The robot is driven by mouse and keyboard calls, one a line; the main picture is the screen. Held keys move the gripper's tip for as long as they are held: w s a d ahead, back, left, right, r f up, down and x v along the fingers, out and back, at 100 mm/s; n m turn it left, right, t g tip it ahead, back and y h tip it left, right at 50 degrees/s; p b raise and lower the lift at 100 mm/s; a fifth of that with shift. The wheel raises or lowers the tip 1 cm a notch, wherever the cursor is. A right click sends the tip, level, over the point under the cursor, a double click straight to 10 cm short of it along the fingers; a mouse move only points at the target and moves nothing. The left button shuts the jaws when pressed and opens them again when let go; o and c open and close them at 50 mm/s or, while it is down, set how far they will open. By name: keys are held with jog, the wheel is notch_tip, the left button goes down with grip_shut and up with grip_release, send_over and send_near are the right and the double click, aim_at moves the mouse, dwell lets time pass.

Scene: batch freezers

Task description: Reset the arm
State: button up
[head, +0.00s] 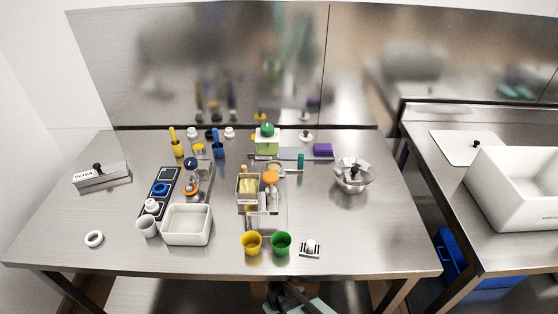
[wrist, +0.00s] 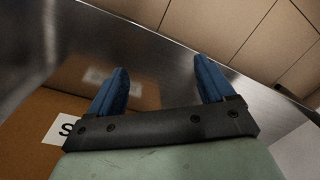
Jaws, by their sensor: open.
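My gripper (wrist: 162,72) shows in the wrist view with its two blue fingers spread apart. Nothing is between the fingers. They point toward a steel surface (wrist: 150,45) and a tan panelled area beyond its edge. In the head view, part of my arm shows at the bottom middle, at the front edge of the steel table (head: 330,262). The fingers cannot be made out there. My arm is apart from the objects on the table.
The table holds a white bin (head: 187,224), yellow cup (head: 252,244), green cup (head: 281,244), metal bowl (head: 353,176), wooden-sided box (head: 248,188) and grey SOYA box (head: 101,176). A brown surface with a white label (wrist: 64,131) lies lower left in the wrist view.

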jog(key=s+d+r+m+g, duration=0.2)
jog(key=s+d+m+g, duration=0.1)
jog(key=s+d, duration=0.4)
jog(key=s+d+r+m+g, duration=0.2)
jog(key=s+d+r+m, duration=0.1)
jog(key=s+d, duration=0.5)
jog(key=d+m, duration=0.1)
jog(key=d, duration=0.2)
jog(key=shift+s+g+h, duration=0.3)
jog(key=shift+g+h, duration=0.1)
jog(key=shift+d, duration=0.1)
